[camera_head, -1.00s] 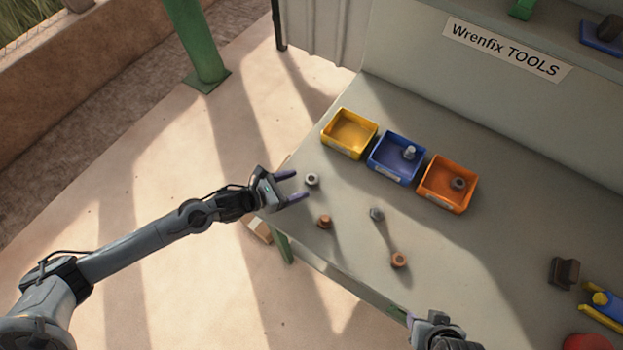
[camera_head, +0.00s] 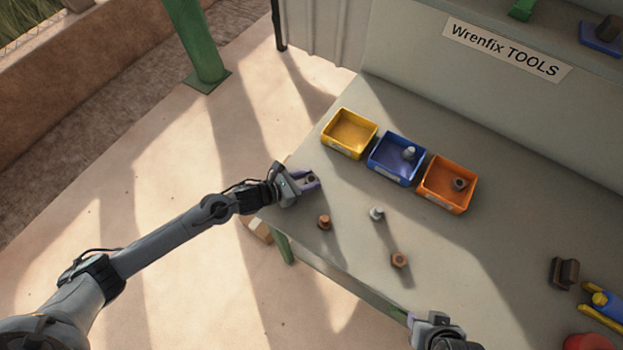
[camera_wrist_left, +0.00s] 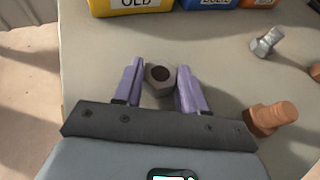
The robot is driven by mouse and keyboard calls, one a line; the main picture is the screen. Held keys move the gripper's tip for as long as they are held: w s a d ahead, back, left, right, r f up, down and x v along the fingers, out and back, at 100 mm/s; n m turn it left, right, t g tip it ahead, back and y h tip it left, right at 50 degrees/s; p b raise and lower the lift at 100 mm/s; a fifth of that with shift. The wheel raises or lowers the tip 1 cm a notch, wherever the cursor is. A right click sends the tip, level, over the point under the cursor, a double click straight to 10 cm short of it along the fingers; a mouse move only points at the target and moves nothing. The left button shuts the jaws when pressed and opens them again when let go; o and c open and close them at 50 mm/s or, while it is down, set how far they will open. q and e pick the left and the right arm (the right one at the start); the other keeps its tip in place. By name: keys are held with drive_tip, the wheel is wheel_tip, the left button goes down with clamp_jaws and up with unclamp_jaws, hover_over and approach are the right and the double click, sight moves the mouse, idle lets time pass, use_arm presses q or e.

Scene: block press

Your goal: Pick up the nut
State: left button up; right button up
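The grey hex nut (camera_head: 311,178) is near the left edge of the bench, with its dark hole facing up in the left wrist view (camera_wrist_left: 160,74). My left gripper (camera_head: 311,181) has its two purple fingers on either side of the nut. The nut appears at bench level. My right gripper (camera_head: 411,321) is only partly in view at the bottom, and its opening cannot be made out.
Yellow (camera_head: 328,145), blue (camera_head: 376,167) and orange (camera_head: 427,192) bins stand behind the nut. A rusty bolt (camera_head: 324,222), a silver bolt (camera_head: 377,213) and another rusty piece (camera_head: 399,260) lie to the right. The bench's left edge is close.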

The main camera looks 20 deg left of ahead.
use_arm(q)
drive_tip(key=c, duration=0.5)
drive_tip(key=shift+r, duration=0.1)
